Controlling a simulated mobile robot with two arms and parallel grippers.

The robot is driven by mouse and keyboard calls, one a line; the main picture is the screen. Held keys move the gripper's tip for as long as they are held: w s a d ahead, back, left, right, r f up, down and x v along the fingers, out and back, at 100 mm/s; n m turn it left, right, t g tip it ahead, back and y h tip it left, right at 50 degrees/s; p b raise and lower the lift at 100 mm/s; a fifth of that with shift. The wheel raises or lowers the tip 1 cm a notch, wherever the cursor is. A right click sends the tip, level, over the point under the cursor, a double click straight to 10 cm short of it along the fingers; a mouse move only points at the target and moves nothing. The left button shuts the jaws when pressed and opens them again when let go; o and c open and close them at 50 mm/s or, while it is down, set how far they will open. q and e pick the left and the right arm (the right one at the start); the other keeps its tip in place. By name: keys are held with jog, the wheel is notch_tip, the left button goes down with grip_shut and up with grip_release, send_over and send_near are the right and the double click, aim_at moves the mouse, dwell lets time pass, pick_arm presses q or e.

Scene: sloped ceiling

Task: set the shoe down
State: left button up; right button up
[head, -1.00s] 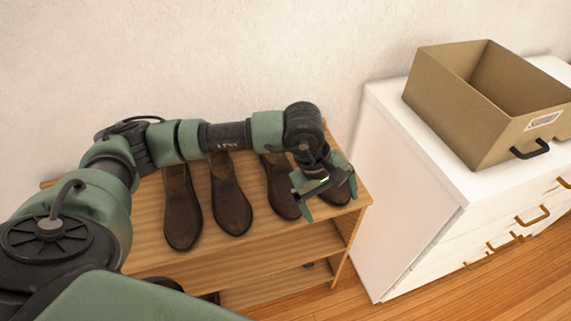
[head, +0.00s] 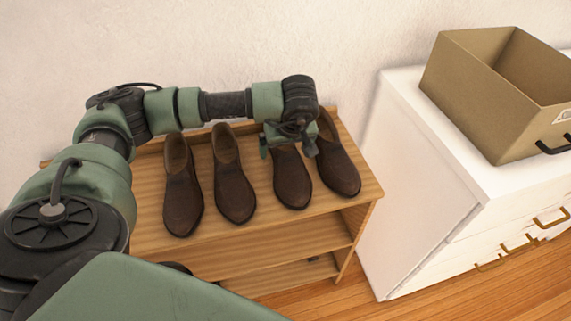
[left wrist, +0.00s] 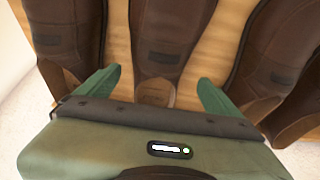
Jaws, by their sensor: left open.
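Several brown leather shoes stand in a row on the top of a wooden rack, toes toward me. The third from the left (head: 291,182) is under my left gripper (head: 287,149); the rightmost shoe (head: 337,168) is just beside it. My left gripper is open, its fingers spread to either side of the third shoe's heel end. In the left wrist view that shoe (left wrist: 158,45) lies between the two green fingers (left wrist: 156,92), with gaps to both. I cannot tell how high the fingers are above the board. My right gripper is not in view.
The wooden rack (head: 240,236) stands against the wall, with lower shelves beneath its top. Two more shoes (head: 182,195) (head: 234,187) are at its left. A white drawer cabinet (head: 415,150) stands to the right, bearing an open tan box (head: 472,105) with a black handle.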

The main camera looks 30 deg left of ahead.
pick_arm(q)
jog(key=c, duration=1.8)
jog(key=shift+w, duration=0.1)
jog(key=shift+c, duration=0.3)
jog(key=shift+r, duration=0.1)
